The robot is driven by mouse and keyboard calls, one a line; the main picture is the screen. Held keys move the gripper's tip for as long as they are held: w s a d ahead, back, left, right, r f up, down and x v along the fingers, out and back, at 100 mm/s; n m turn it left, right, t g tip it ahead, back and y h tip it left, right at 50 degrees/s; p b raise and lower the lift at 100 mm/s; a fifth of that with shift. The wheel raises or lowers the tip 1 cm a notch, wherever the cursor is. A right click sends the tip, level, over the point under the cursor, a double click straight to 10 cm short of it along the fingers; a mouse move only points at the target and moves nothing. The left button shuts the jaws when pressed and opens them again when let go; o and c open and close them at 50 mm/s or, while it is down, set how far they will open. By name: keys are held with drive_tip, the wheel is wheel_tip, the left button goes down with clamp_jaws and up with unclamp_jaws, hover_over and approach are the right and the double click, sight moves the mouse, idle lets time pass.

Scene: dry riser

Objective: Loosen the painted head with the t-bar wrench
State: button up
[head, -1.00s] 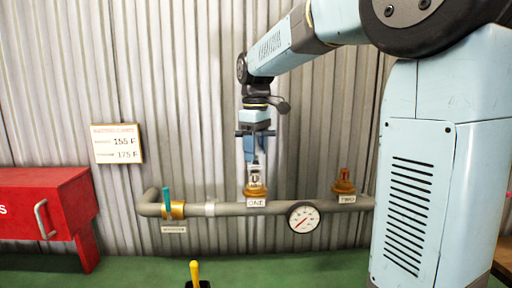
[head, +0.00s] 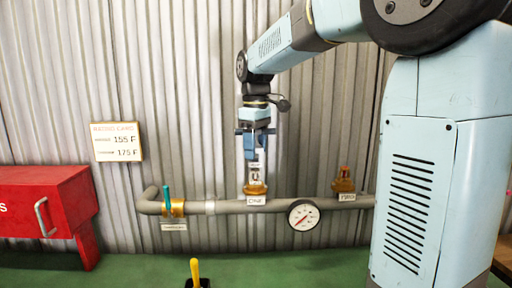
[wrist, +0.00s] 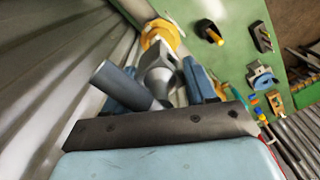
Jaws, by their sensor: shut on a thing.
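My gripper (head: 256,155) points down at the wall pipe and is shut on the grey t-bar wrench (head: 257,172). In the wrist view the wrench's thick cross bar (wrist: 118,84) lies between my blue fingers (wrist: 198,80). The wrench stands about upright over the brass fitting (head: 255,189) labelled ONE, its lower end at the fitting; whether it is fully seated I cannot tell. The wrench hides the top of that fitting. A second brass fitting with an orange-red top (head: 344,180), labelled TWO, stands uncovered to the right. Which head is the painted one is unclear at fitting ONE.
The grey pipe (head: 230,207) carries a teal-handled valve (head: 167,200) at left and a round gauge (head: 303,214). A rating card (head: 117,142) hangs on the corrugated wall. A red cabinet (head: 45,200) stands left. A yellow-handled tool (head: 195,272) is at the front.

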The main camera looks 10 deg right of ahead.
sight(256, 169)
drive_tip(key=shift+f, duration=2.55)
drive_tip(key=n, duration=0.4)
drive_tip(key=shift+n, duration=0.9)
drive_tip(key=n, duration=0.3)
drive_tip(key=shift+m, duration=0.3)
drive_tip(key=shift+r, duration=0.1)
